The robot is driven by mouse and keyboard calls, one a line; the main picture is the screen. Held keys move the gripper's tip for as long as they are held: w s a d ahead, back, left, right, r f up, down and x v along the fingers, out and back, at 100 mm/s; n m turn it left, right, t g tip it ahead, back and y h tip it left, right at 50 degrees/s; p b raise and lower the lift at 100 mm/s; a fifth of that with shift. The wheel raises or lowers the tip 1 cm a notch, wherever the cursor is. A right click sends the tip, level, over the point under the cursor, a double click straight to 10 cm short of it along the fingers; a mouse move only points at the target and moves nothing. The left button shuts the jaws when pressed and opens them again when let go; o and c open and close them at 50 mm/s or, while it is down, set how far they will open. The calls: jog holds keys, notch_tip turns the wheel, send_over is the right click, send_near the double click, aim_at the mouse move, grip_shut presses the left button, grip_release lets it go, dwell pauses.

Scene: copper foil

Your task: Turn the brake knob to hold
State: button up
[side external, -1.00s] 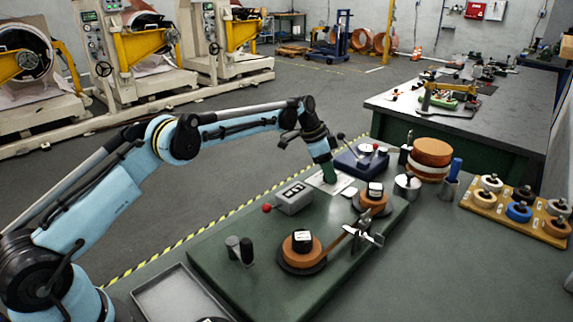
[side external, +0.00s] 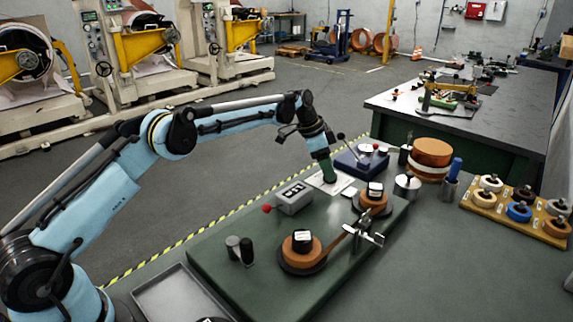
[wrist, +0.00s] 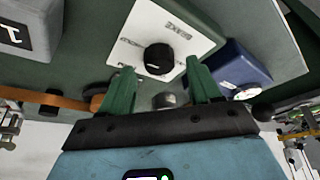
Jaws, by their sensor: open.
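The brake knob (wrist: 158,58) is a round black knob on a white label plate (wrist: 140,30) with dark lettering, seen at the top middle of the wrist view. The lettering is too small to read surely, so I cannot tell the knob's setting. My gripper (wrist: 161,72) has two green fingers, spread open, with their tips on either side of the knob in the picture; contact does not show. In the side view my gripper (side external: 329,172) points down over the white plate (side external: 318,181) at the back of the green board, and its fingers hide the knob.
A grey box with a red-ended lever (side external: 293,198) stands left of the plate. A blue box (side external: 361,160) is close behind it to the right. Copper foil (side external: 334,243) runs between two spools (side external: 303,252) on the green board (side external: 225,262). A copper stack (side external: 431,153) stands farther right.

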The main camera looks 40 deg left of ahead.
jog(key=v, duration=1)
jog(key=shift+s+r, duration=0.15)
jog(key=shift+r, duration=0.05)
jog(key=shift+a, duration=0.1)
jog(key=s+d+r+n+t+y, duration=0.1)
jog(key=s+d+r+n, duration=0.15)
jog(key=s, duration=0.45)
jog(key=s+d+r+n+t+y, duration=0.15)
jog(key=s+r, duration=0.25)
jog(key=s, duration=0.4)
jog(key=s+f+n+t, duration=0.1)
jog(key=s+f, duration=0.3)
jog(key=s, duration=0.4)
jog(key=s+f+n, duration=0.4)
jog(key=s, duration=0.4)
jog(key=shift+t+y, duration=0.35)
jog(key=shift+a, duration=0.1)
